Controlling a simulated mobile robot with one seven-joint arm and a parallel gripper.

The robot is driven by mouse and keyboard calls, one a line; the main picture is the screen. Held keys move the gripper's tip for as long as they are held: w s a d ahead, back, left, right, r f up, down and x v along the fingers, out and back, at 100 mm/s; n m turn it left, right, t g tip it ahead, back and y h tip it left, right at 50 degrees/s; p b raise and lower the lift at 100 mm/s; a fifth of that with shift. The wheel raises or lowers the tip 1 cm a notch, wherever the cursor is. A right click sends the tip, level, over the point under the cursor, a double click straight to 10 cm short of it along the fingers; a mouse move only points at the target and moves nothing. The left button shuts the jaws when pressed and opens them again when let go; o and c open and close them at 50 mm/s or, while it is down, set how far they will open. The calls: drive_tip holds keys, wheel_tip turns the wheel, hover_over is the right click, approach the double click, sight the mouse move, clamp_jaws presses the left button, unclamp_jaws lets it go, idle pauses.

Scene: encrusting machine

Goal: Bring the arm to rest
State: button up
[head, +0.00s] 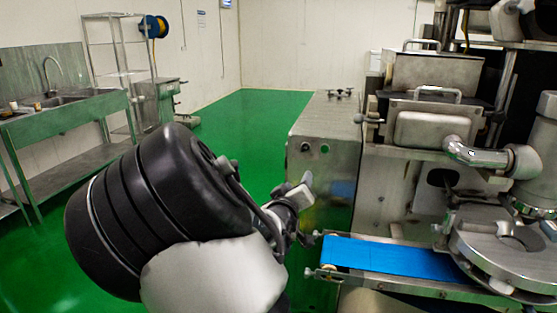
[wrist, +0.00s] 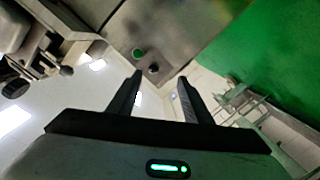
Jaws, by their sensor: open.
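My gripper (wrist: 160,80) shows in the wrist view with its two dark fingers spread apart and nothing between them. In the head view my gripper (head: 304,188) is at the end of my arm, in the middle of the picture, partly hidden by my own wrist. It is in front of the steel cabinet of the encrusting machine (head: 325,135) and above and left of the blue conveyor belt (head: 390,258). It appears to touch nothing, though the exact gap to the cabinet cannot be told.
The encrusting machine's round steel table (head: 500,240) and pipe (head: 480,153) fill the right side. A sink bench (head: 60,120) and a wire shelf (head: 110,60) stand at the left. Green floor (head: 250,115) is clear between the bench and the machine.

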drive_tip(key=s+d+f+m+g+y, duration=0.2)
drive_tip(key=s+d+f+m+g, duration=0.1)
drive_tip(key=f, duration=0.1)
drive_tip(key=s+d+r+g+y, duration=0.15)
drive_tip(key=s+r+g, duration=0.25)
drive_tip(key=s, duration=1.3)
drive_tip(key=s+r+g+y, duration=0.2)
drive_tip(key=s+r+g, duration=0.15)
drive_tip(key=s, duration=1.45)
wheel_tip(320, 180, up, 18)
drive_tip(key=p, duration=1.7)
drive_tip(key=shift+w+a+m, duration=0.15)
drive_tip(key=shift+a+m, duration=0.05)
drive_tip(key=shift+m, duration=0.2)
